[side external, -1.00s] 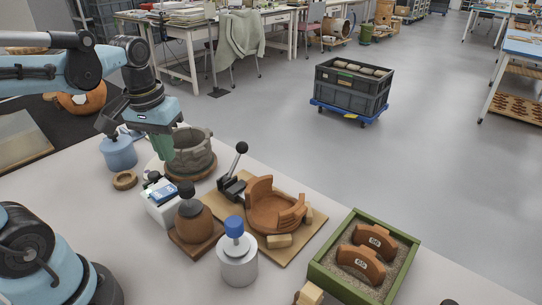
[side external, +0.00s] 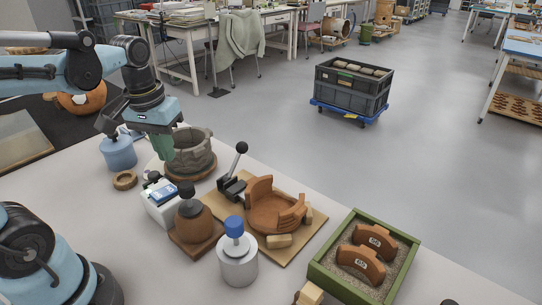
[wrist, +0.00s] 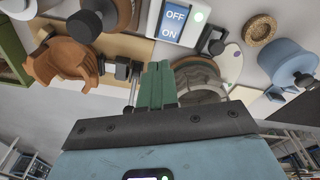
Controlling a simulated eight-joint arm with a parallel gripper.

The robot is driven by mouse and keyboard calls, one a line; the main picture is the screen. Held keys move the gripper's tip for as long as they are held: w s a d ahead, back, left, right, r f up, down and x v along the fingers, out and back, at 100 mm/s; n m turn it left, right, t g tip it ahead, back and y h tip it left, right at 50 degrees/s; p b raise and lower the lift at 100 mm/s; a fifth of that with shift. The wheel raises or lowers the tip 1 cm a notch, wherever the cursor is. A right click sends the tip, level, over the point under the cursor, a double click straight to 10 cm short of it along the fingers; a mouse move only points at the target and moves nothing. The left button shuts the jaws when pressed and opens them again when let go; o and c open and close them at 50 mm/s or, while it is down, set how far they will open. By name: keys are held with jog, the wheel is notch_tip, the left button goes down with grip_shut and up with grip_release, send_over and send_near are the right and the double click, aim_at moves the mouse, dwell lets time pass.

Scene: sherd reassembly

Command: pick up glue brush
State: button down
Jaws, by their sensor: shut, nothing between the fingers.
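My gripper (side external: 163,158) has green fingers pressed together with nothing between them. It hangs in the air near the grey stone-like pot (side external: 191,154), apart from the table. In the wrist view, the shut gripper (wrist: 157,68) points toward the bench items. I cannot clearly make out a glue brush. A metal jar with a blue knob (side external: 237,260) stands at the front. A blue pot with a dark knob or handle (side external: 119,154) stands left of my gripper; it also shows in the wrist view (wrist: 287,62). Whether either holds the brush cannot be told.
A white switch box (side external: 162,203), a brown dome with a black knob (side external: 192,219) and a clamp lever (side external: 238,160) stand close together. A terracotta vessel (side external: 270,212) sits on a board. A green-rimmed sand tray (side external: 332,284) holds two sherds. A cork ring (side external: 125,181) lies left.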

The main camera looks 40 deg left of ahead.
jog(key=c, duration=0.7)
grip_release()
jog(key=n+g, duration=0.1)
jog(key=n, duration=0.2)
send_near(185, 185)
jog(key=shift+a+f, duration=0.1)
jog(key=shift+a, duration=0.1)
jog(key=shift+d, duration=0.15)
jog(key=shift+f, duration=5.9)
